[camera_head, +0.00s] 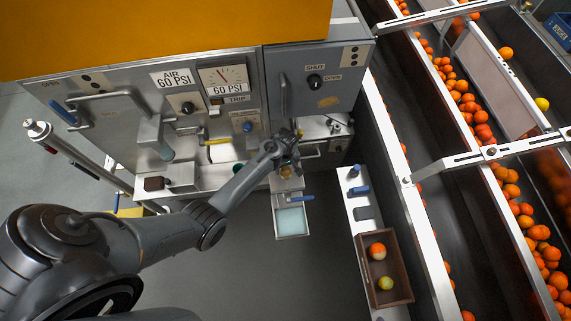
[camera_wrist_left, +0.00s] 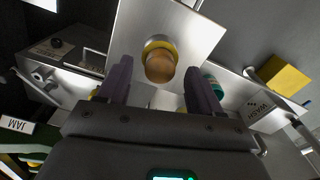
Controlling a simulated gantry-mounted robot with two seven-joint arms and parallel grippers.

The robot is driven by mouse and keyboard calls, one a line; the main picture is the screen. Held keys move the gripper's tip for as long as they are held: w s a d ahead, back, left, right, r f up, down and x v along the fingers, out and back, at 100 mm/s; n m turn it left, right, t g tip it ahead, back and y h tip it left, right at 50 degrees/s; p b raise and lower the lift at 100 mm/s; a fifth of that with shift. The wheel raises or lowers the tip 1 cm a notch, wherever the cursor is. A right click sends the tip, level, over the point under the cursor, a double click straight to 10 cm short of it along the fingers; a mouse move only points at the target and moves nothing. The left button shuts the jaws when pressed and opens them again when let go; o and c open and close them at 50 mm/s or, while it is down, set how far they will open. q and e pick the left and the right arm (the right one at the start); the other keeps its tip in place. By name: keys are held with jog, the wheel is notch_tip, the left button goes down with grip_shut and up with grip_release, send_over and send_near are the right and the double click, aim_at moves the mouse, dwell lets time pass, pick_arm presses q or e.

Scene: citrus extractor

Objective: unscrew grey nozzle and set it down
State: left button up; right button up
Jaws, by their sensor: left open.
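My left gripper (camera_head: 289,152) is at the front of the steel machine, below the grey cabinet door. In the left wrist view its two dark fingers (camera_wrist_left: 156,76) stand apart with nothing gripped. A tan rounded knob with a yellow ring (camera_wrist_left: 160,66) shows on a steel plate ahead, in line with the gap; contact cannot be told. In the head view an amber piece (camera_head: 286,171) shows just below the gripper. A pale grey nozzle-like end (camera_head: 166,152) hangs from a bent pipe at the left. Which part is the task's grey nozzle is not clear. My right gripper is out of view.
A small tray of pale blue liquid (camera_head: 291,222) sits below the gripper. A narrow white ledge (camera_head: 350,212) with blue-handled tools stands to the right. A brown box (camera_head: 404,292) holds an orange and a yellow-green fruit. Fruit conveyors (camera_head: 408,110) run along the right.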

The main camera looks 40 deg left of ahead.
pick_arm(q)
jog(key=c, duration=1.1)
jog(key=n, duration=0.6)
jog(key=shift+d+n, duration=0.1)
jog(key=shift+n, duration=0.2)
jog(key=shift+c, duration=0.2)
jog(key=n, duration=0.5)
jog(key=shift+s, duration=0.1)
jog(key=o, duration=0.8)
